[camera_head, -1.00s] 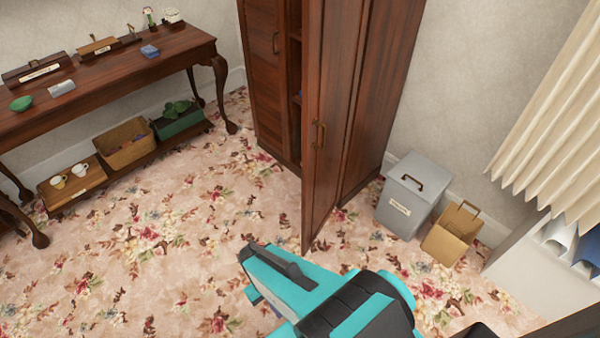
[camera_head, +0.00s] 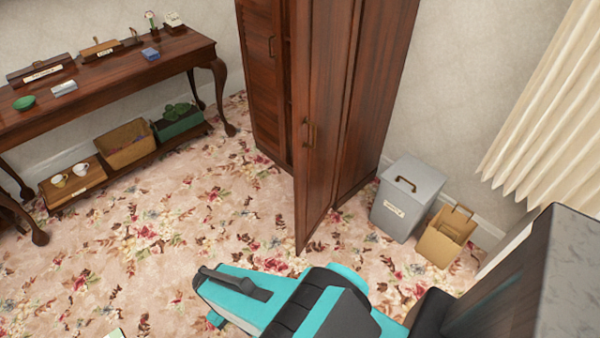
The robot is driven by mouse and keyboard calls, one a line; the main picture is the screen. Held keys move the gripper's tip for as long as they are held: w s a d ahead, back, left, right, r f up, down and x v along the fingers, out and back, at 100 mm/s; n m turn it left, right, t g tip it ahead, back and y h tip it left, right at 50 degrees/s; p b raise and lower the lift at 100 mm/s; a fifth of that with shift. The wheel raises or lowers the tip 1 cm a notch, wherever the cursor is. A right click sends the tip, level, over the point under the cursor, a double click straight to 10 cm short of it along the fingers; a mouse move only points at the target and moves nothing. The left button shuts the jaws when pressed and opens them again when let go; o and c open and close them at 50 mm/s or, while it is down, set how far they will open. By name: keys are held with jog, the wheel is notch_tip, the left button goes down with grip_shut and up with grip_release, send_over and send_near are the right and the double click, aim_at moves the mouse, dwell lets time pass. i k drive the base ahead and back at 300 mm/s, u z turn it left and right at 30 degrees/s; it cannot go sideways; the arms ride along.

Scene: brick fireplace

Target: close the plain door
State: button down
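A dark wooden wardrobe (camera_head: 262,80) stands against the back wall. Its right door, the plain door (camera_head: 318,150), is swung partly open toward me, with its free edge at the left and a handle (camera_head: 309,133) near that edge. A narrow dark gap shows behind it. The left door (camera_head: 262,60) looks shut and has its own handle. My gripper (camera_head: 212,292), teal and black, is low in front of the wardrobe, left of and nearer than the door's bottom corner. It looks apart from the door. Its fingers are seen from the side, so their opening is unclear.
A pale curtain (camera_head: 550,110) hangs at the right. The flowered carpet between is clear.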

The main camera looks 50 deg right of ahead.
aim_at(324, 32)
jog(key=u, duration=0.05)
jog(key=k, duration=1.6)
jog(key=z, duration=0.25)
jog(key=i, duration=1.05)
